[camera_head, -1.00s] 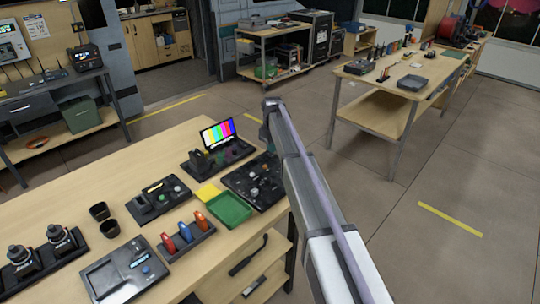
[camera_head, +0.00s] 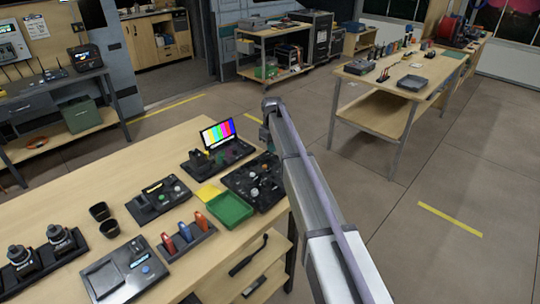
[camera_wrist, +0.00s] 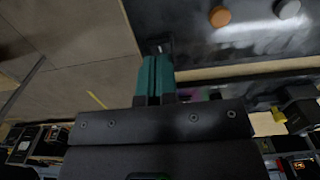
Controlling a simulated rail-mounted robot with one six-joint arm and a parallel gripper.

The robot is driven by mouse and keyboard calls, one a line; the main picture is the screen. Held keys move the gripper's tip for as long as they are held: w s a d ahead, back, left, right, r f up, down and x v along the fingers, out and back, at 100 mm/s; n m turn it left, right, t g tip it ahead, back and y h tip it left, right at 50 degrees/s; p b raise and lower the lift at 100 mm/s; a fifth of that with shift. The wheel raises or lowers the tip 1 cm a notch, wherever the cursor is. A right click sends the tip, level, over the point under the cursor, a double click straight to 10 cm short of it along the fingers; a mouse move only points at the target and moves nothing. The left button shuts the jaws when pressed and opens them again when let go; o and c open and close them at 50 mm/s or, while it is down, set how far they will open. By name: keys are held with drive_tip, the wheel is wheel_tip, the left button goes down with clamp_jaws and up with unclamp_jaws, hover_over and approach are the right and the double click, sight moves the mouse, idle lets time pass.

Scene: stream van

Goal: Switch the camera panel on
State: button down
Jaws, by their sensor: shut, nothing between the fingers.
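A black control panel with several round knobs (camera_head: 252,186) lies at the right end of the near wooden table, beside my arm. I cannot read a label that marks it as the camera panel. In the wrist view a dark panel surface (camera_wrist: 240,42) fills the upper right, with an orange round knob (camera_wrist: 220,16) and a grey one (camera_wrist: 287,8). My gripper (camera_wrist: 155,58) has teal fingers, closed together and empty. Their tips are near a small dark part at the panel's left edge; contact is not clear. In the head view my arm hides most of the gripper.
Open floor lies to the right.

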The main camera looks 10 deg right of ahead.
sight(272, 155)
drive_tip(key=shift+f+b, duration=1.25)
idle(0.7)
wheel_tip(272, 155, up, 7)
drive_tip(key=p, duration=0.7)
drive_tip(key=shift+r, duration=0.15)
drive_tip(key=s+m, duration=0.7)
drive_tip(key=s, duration=3.4)
drive_tip(key=shift+s, duration=0.25)
